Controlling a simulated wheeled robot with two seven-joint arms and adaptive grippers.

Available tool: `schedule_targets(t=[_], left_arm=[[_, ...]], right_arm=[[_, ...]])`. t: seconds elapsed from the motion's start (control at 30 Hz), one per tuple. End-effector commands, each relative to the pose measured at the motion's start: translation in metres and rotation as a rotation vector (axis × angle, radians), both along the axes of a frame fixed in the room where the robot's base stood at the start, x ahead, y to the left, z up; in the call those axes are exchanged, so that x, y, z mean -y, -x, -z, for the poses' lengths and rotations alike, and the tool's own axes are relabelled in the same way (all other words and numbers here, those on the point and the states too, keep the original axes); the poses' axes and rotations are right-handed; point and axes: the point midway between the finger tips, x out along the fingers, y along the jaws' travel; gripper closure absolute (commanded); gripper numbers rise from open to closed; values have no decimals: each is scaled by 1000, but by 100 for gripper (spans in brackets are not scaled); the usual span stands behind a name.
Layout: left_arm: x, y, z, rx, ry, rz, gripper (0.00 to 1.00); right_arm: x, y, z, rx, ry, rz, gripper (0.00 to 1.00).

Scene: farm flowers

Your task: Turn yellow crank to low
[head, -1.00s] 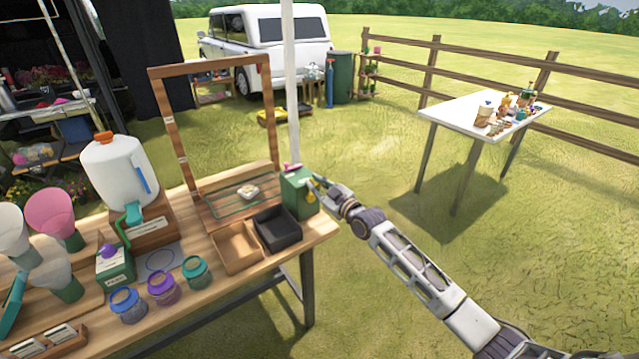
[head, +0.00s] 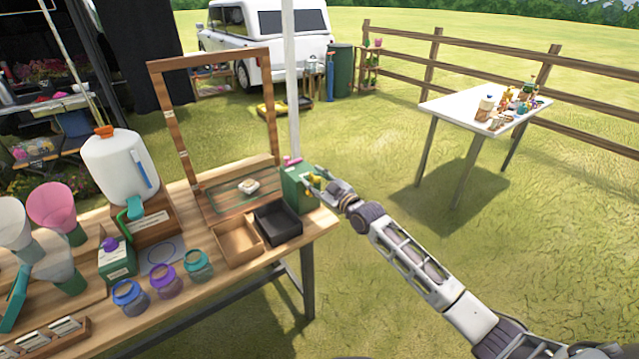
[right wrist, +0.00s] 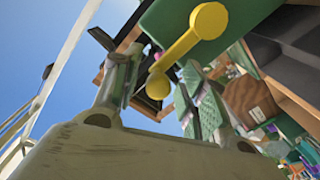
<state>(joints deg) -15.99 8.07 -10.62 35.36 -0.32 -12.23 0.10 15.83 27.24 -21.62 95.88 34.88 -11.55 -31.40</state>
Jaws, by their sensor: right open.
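The yellow crank (right wrist: 190,42) is on the side of a green box and shows large in the right wrist view, with a round knob at each end of its bar. In the head view the crank (head: 315,182) is small and partly hidden by my gripper. The green box (head: 296,187) stands at the right end of the wooden table. My right gripper (head: 318,178) is open beside the box's right face. In the right wrist view, the crank's lower knob lies between the fingers of my right gripper (right wrist: 160,88); I cannot tell whether they touch it. My left gripper is not in view.
A black tray (head: 278,222) and a wooden tray (head: 239,243) sit left of the box. A wooden frame (head: 215,62) rises behind them. Jars, cups and a white jug (head: 118,172) stand further left. Open grass lies right of the table.

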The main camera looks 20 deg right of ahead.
Motion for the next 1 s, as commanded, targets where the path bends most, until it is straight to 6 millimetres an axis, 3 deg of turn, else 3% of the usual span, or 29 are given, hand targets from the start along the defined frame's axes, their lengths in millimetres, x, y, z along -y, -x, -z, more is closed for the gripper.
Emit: schedule_targets(t=[0.37,1.0], left_arm=[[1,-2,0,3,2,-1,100],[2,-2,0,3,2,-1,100]], right_arm=[[6,13,0,-1,0,0,58],[27,62,0,-1,2,1,58]])
